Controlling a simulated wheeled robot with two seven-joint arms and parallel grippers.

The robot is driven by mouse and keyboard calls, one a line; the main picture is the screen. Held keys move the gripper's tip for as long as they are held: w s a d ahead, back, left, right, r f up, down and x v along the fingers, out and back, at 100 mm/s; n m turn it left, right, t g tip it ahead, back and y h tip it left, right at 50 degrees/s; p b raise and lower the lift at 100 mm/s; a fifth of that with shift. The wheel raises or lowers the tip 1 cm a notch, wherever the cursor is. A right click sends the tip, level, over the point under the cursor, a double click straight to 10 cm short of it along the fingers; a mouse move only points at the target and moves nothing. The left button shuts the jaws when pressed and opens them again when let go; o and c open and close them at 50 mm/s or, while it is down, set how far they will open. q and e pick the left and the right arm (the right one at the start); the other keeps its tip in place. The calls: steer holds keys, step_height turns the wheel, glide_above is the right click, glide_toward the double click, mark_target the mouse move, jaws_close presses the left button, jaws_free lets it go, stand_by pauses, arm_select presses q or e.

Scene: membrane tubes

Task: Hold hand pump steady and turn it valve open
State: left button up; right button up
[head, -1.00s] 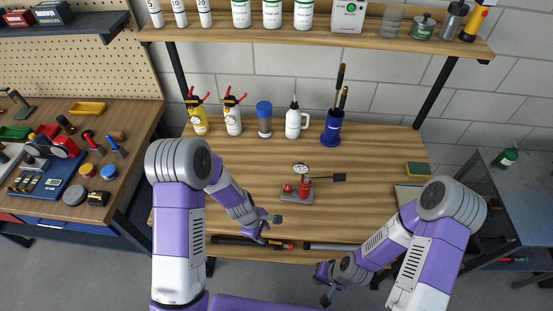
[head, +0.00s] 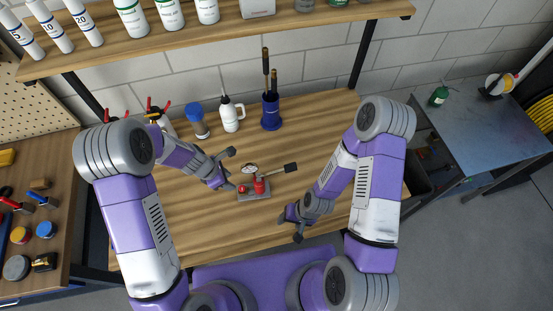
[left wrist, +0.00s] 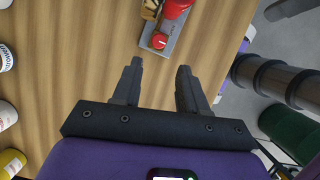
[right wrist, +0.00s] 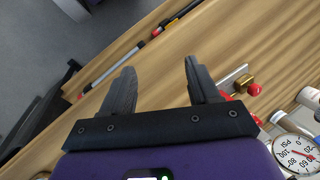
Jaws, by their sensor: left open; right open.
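The hand pump has a grey base (head: 252,195), a red body (head: 259,186), a round white gauge (head: 249,168) and a black-ended handle (head: 290,168) pointing right. Its red valve knob (head: 243,189) sits at the base's left end. My left gripper (head: 232,170) is open and empty just left of the pump; in the left wrist view the knob (left wrist: 159,41) lies beyond the fingertips. My right gripper (head: 288,227) is open and empty, in front and right of the pump. In the right wrist view the gauge (right wrist: 297,157) shows at lower right, and a finger partly hides the pump.
Behind the pump stand a blue tool cup (head: 270,113), a white oil bottle (head: 230,115) and a blue-capped jar (head: 197,121). A shelf (head: 330,17) hangs above the back of the bench. The bench top (head: 200,240) in front is mostly clear.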

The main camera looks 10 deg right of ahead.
steer(key=w+d+m, duration=0.2)
steer(key=w, duration=0.1)
steer(key=w+d+m+h, duration=0.1)
steer(key=w+d+m, duration=0.1)
steer(key=w+d, duration=0.1)
steer(key=w+d+m+t, duration=0.1)
steer(key=w+d, duration=0.1)
steer(key=w, duration=0.1)
steer(key=shift+d+r+m+h, duration=0.25)
steer(key=shift+d+m+h, duration=0.15)
steer(key=w+d+r+m+t+h, duration=0.15)
steer(key=w+d+r+m, duration=0.25)
steer(key=w+r+m, duration=0.7)
steer(key=n+g, duration=0.2)
steer(key=g, duration=0.1)
glide_toward(288, 168)
steer(key=shift+h, duration=0.25)
steer(key=f, duration=0.1)
steer(key=w+f, duration=0.1)
steer(key=f, duration=0.3)
steer(key=shift+w+a, duration=0.15)
steer(key=shift+a, duration=0.15)
steer(key=shift+s+f, duration=0.15)
steer(key=shift+s, duration=0.2)
steer(key=shift+s+f, duration=0.2)
steer(key=shift+f, duration=0.1)
step_height(288, 168, down, 7)
steer(key=shift+r, duration=0.1)
steer(key=shift+w, duration=0.1)
